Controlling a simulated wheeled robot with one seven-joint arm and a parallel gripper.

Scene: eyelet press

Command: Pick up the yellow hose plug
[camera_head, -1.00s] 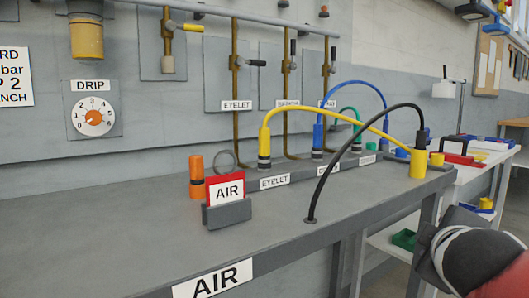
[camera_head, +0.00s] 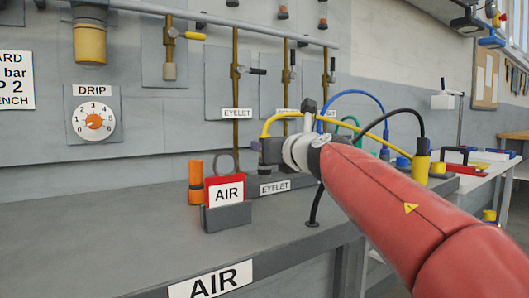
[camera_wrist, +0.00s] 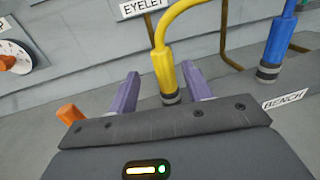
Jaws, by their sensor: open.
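The yellow hose plug (camera_wrist: 167,72) stands upright in a dark socket with a light ring, with its yellow hose arching up and right. In the wrist view, my gripper (camera_wrist: 160,71) is open, one purple finger on each side of the plug. Whether either finger touches it, I cannot tell. In the head view, my gripper (camera_head: 266,151) is at the EYELET socket and covers most of the plug. The yellow hose (camera_head: 286,116) shows above it.
The blue plug (camera_wrist: 278,45) stands in the BENCH socket to the right. A red AIR card (camera_head: 226,190) in a grey holder and an orange cylinder (camera_head: 196,182) are left of my gripper. A black hose (camera_head: 393,113) arches behind my arm. The bench's left side (camera_head: 90,235) is clear.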

